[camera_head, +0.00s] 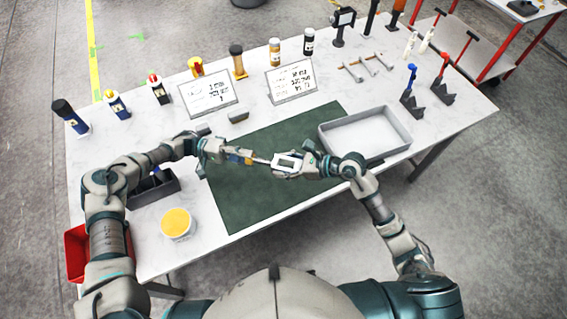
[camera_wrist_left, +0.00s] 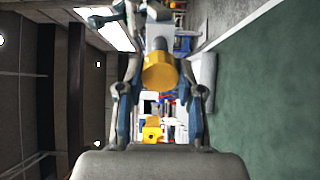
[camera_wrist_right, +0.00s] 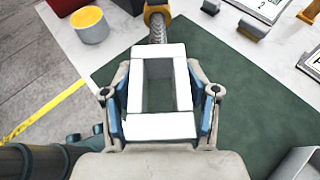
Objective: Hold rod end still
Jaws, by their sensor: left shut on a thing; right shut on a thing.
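A grey threaded rod (camera_head: 261,161) runs between my two grippers above the green mat. My left gripper (camera_head: 236,155) is shut on its yellow end piece (camera_wrist_left: 160,72), which shows between the fingers in the left wrist view. My right gripper (camera_head: 301,164) is shut on a white rectangular frame (camera_wrist_right: 158,127), with a blue-padded finger on each side. The rod (camera_wrist_right: 157,30) meets the far side of the frame in the right wrist view. Whether it is screwed into the frame I cannot tell.
The green mat (camera_head: 245,198) lies below. A grey tray (camera_head: 365,135) stands right of it. A dark bin (camera_head: 155,190) and a white tub with yellow contents (camera_head: 177,223) are at the left. Bottles, two printed cards (camera_head: 208,95) and small tools line the back.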

